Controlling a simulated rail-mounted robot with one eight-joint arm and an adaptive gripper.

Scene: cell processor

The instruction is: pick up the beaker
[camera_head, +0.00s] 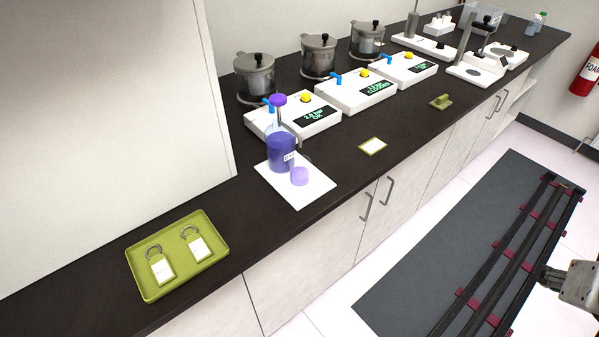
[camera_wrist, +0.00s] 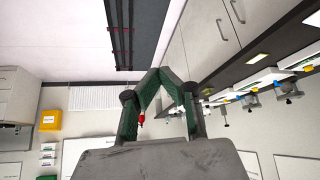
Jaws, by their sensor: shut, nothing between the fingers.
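A clear vessel with purple contents (camera_head: 281,152) stands upright on a white board (camera_head: 304,196) on the dark counter. A small lavender cup or lid (camera_head: 299,176) is beside it. I cannot tell for certain which vessel is the beaker; a clear container (camera_head: 488,14) also stands at the far end. My gripper (camera_wrist: 165,74) shows in the wrist view with its green-padded fingers meeting at the tips, shut and empty. It is away from the counter-top things. A part of my arm's end shows at the right edge of the head view, above the floor.
A green tray (camera_head: 148,291) with two ringed tags lies at the near left. White devices (camera_head: 355,94) with steel pots (camera_head: 319,55) line the counter's back. A small green-edged card (camera_head: 372,146) and a green block (camera_head: 440,101) lie near the front edge. Cabinet doors have protruding handles.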

